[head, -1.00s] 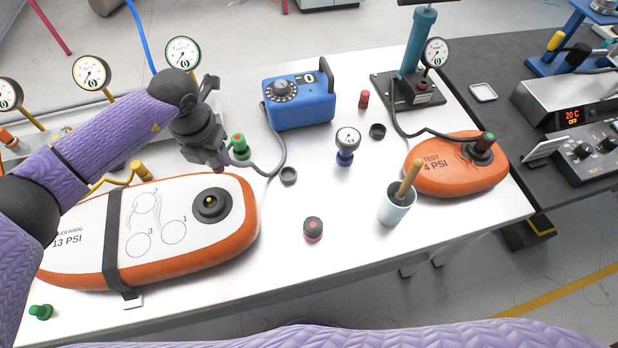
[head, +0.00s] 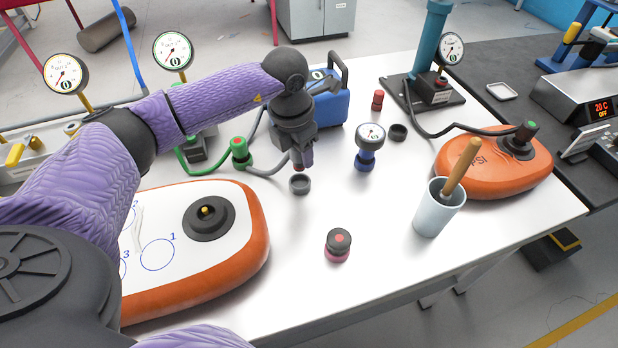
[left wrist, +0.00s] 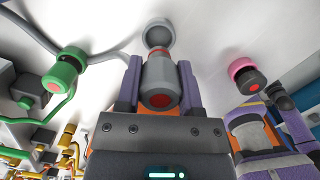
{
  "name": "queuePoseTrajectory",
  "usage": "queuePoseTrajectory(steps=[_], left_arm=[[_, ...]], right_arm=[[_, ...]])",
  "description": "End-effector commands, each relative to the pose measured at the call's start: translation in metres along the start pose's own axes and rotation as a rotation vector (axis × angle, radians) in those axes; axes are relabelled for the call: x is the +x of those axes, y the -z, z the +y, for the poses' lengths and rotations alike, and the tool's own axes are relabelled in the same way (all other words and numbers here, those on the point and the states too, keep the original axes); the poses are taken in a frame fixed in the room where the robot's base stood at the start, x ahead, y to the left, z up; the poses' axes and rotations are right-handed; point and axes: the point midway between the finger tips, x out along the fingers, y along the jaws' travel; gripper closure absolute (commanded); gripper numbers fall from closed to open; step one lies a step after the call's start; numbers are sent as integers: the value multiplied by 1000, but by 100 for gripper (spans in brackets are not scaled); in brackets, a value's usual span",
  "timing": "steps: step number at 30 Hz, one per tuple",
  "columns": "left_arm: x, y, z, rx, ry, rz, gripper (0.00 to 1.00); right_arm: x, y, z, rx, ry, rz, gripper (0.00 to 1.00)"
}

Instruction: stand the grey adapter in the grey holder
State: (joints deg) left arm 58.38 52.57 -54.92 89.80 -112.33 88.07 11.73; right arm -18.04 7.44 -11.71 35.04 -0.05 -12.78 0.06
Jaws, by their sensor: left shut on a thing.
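My left gripper (head: 302,160) is shut on the grey adapter (left wrist: 160,72), a grey cylinder with a red end and a red band. In the head view the fingers mostly hide the adapter. The grey holder (head: 299,184) is a small open ring on the white table. My left gripper is right above and slightly behind it in that view. In the left wrist view the adapter's far end lines up with the holder (left wrist: 157,24) and overlaps it; I cannot tell whether they touch. My right gripper is not in view.
A green-capped fitting (head: 240,152) with a hose stands left of the holder. A blue gauge (head: 366,150), a dark ring (head: 398,132), a black-and-pink cap (head: 338,244) and a cup (head: 438,215) stand to the right. An orange-edged board (head: 258,250) lies at front left.

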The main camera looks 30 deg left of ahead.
Motion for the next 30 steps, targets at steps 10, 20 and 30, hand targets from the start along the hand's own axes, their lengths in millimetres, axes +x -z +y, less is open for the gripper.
queuePoseTrajectory(steps=[10, 20, 30], left_arm=[[53, 6, 0, 1, -1, -1, 100], [55, 6, 0, 0, 0, -1, 36], [54, 6, 0, 0, 0, -1, 18]], right_arm=[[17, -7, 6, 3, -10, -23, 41], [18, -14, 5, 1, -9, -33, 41], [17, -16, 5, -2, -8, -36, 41]])
